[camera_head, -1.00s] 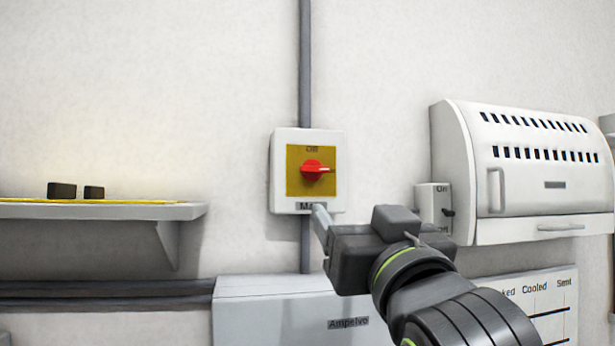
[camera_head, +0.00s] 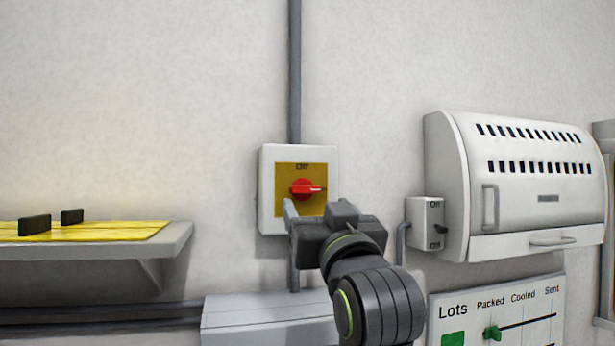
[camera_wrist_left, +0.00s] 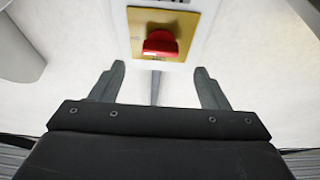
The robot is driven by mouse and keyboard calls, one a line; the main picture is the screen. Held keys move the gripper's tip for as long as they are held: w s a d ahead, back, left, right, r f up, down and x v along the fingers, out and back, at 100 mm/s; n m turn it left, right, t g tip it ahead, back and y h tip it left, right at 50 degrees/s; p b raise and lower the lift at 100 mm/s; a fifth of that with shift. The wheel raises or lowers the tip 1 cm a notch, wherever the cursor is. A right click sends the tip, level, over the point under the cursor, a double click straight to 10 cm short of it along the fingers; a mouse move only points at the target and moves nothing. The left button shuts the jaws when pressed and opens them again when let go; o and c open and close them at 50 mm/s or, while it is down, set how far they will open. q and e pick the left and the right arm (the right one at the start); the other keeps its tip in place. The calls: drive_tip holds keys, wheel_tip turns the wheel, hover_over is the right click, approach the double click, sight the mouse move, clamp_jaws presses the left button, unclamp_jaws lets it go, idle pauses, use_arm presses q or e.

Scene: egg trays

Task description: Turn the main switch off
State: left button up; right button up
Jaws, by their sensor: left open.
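The main switch is a white wall box (camera_head: 267,190) with a yellow plate (camera_head: 317,172) and a red rotary knob (camera_head: 301,189). The knob's handle points right, and "Off" is printed at the plate's top. My left gripper (camera_head: 309,210) is open and empty just below the knob, covering the box's lower part. In the left wrist view, the red knob (camera_wrist_left: 160,43) sits beyond the two spread fingers of my left gripper (camera_wrist_left: 160,70), between them sideways, with a gap. One finger is largely hidden in the head view. My right gripper is not in view.
A small On-labelled switch box (camera_head: 425,224) and a white domed cabinet (camera_head: 450,190) are at right. A lots board (camera_head: 540,285) hangs below. A shelf (camera_head: 180,240) with a yellow board (camera_head: 120,231) is at left. A grey box (camera_head: 225,318) lies below the switch.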

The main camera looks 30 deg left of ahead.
sight(307, 190)
use_arm(q)
drive_tip(key=p+x, duration=0.3)
drive_tip(key=x, duration=0.3)
drive_tip(key=shift+a+r, duration=0.1)
drive_tip(key=shift+w+a+r+p, duration=0.1)
drive_tip(key=shift+w+a+p, duration=0.15)
drive_tip(key=shift+p, duration=0.05)
